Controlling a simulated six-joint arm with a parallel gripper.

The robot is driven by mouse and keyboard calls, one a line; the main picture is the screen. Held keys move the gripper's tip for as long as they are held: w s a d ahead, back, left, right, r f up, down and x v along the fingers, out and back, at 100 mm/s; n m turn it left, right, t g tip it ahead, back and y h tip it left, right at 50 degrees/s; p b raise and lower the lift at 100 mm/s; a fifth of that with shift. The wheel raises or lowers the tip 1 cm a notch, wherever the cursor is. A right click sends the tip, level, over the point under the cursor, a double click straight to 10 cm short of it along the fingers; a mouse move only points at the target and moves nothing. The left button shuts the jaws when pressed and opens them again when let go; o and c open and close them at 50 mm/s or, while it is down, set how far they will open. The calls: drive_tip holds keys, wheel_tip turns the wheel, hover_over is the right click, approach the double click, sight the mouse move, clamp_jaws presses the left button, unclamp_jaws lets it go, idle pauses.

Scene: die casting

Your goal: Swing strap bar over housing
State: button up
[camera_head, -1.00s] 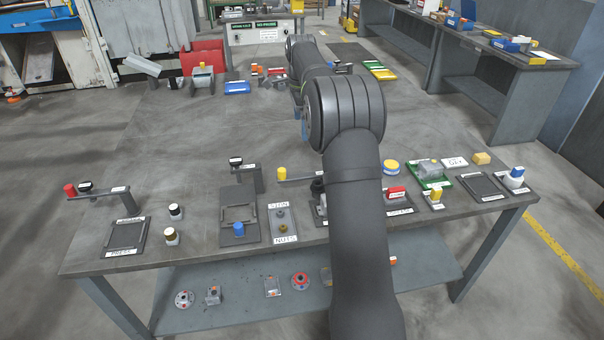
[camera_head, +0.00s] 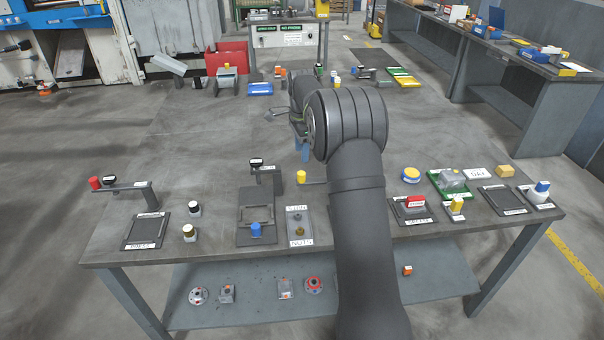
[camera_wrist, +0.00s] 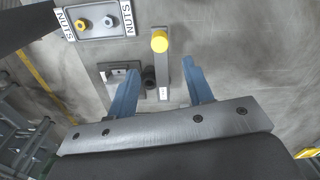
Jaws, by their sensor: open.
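The strap bar (camera_wrist: 163,85) is a narrow grey bar with a yellow knob (camera_wrist: 160,42) at one end and a white label near the other. In the head view the yellow knob (camera_head: 301,176) shows just left of my arm, which hides most of the bar. My gripper (camera_wrist: 160,64) is open and empty, its blue fingers on either side of the bar in the wrist view; I see no contact. A blue finger also shows in the head view. A dark fixture plate (camera_wrist: 114,76) lies beside the bar, partly behind the left finger. I cannot identify the housing there.
The nuts tray (camera_head: 300,240) lies left of my arm; it also shows in the wrist view (camera_wrist: 96,31). A fixture with a blue knob (camera_head: 256,230) stands further left. A red-knobbed lever (camera_head: 95,183) is at the far left. Labelled trays and small parts crowd the right side.

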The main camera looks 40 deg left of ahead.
sight(302, 173)
wheel_tip(302, 173, down, 10)
drive_tip(key=shift+r, duration=0.15)
drive_tip(key=shift+c, duration=0.5)
clamp_jaws()
